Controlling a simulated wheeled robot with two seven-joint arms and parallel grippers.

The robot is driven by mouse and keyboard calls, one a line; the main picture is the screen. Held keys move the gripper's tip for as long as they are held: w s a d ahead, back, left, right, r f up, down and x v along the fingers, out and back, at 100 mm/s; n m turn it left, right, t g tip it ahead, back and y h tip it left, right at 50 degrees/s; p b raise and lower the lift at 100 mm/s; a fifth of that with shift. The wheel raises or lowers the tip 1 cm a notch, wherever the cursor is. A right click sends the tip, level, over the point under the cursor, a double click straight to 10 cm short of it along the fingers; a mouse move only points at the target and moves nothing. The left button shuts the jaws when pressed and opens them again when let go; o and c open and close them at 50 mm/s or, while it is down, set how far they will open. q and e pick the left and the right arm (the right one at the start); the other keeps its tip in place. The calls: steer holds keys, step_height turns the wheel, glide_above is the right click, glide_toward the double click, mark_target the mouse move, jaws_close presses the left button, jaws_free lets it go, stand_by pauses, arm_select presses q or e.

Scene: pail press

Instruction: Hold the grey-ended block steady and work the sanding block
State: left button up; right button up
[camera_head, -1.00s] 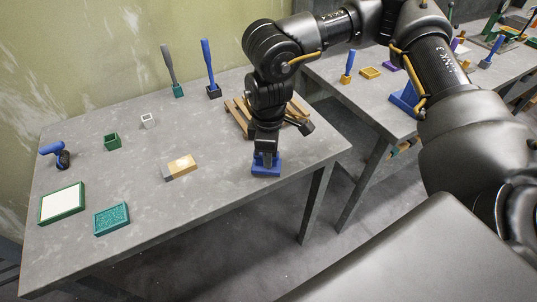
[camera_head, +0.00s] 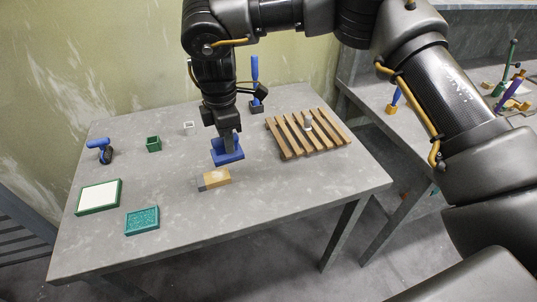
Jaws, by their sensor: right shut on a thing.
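The grey-ended block (camera_head: 216,179) lies on the table, tan with a pale patch on top and a dark grey left end. My right gripper (camera_head: 229,140) is shut on the blue sanding block (camera_head: 228,156) and holds it just behind the grey-ended block; whether the sanding block is clear of the table is hard to tell. The right fingertips are partly hidden by the sanding block's raised part. My left gripper is not in view.
On the grey table (camera_head: 270,215) are a slatted wooden rack (camera_head: 290,140) at right, a green-framed white pad (camera_head: 98,197), a teal tray (camera_head: 142,220), a green box (camera_head: 153,144), a small white box (camera_head: 189,128) and a blue-handled roller (camera_head: 102,148). The front right of the table is clear.

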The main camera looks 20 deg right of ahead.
steer(key=a+n, duration=0.1)
steer(key=w+a+r+n, duration=0.1)
steer(key=a+n, duration=0.1)
steer(key=n, duration=0.1)
steer(key=shift+w+r, duration=0.25)
steer(key=shift+r, duration=0.05)
steer(key=shift+w+a+r+n, duration=0.2)
steer(key=shift+w+n, duration=0.1)
steer(key=shift+n, duration=0.6)
steer(key=shift+s+r+n, duration=0.1)
steer(key=shift+s+n, duration=0.05)
steer(key=shift+n, duration=1.85)
